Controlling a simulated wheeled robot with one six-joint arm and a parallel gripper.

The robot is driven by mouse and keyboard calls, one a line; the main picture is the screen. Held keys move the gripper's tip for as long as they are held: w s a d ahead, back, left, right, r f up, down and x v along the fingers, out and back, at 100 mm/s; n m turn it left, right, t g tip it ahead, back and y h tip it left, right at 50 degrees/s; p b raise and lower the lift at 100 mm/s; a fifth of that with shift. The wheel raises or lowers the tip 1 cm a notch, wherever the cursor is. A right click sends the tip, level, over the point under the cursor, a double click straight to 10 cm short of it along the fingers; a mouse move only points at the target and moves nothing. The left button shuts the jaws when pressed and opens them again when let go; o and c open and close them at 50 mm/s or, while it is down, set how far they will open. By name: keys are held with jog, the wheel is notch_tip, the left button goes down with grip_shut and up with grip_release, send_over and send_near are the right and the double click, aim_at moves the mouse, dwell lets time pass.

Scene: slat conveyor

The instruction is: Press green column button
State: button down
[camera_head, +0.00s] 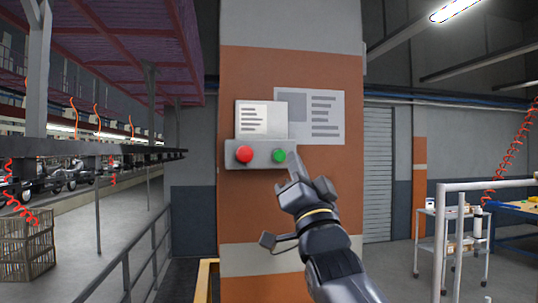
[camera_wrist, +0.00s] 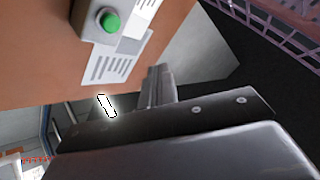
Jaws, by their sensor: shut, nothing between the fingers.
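The green button (camera_head: 279,156) sits at the right end of a grey control box (camera_head: 262,153) on an orange and grey column (camera_head: 240,215). A red button (camera_head: 244,154) is on the box's left. My gripper (camera_head: 293,160) is shut and empty, with its tips just right of the green button in the head view. Whether the tips touch the box cannot be told. In the wrist view the green button (camera_wrist: 112,23) is in full sight at the upper left, apart from my gripper's fingers (camera_wrist: 160,82).
Two notices, a small one (camera_head: 262,118) and a wider one (camera_head: 322,115), are fixed to the column above the box. A grey railing (camera_head: 130,258) runs at left. A white trolley (camera_head: 450,238) stands at right.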

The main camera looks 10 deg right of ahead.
aim_at(280, 156)
jog(key=shift+r, duration=0.2)
jog(key=shift+w+p, duration=1.8)
jog(key=shift+w, duration=2.55)
jog(key=shift+w, duration=0.45)
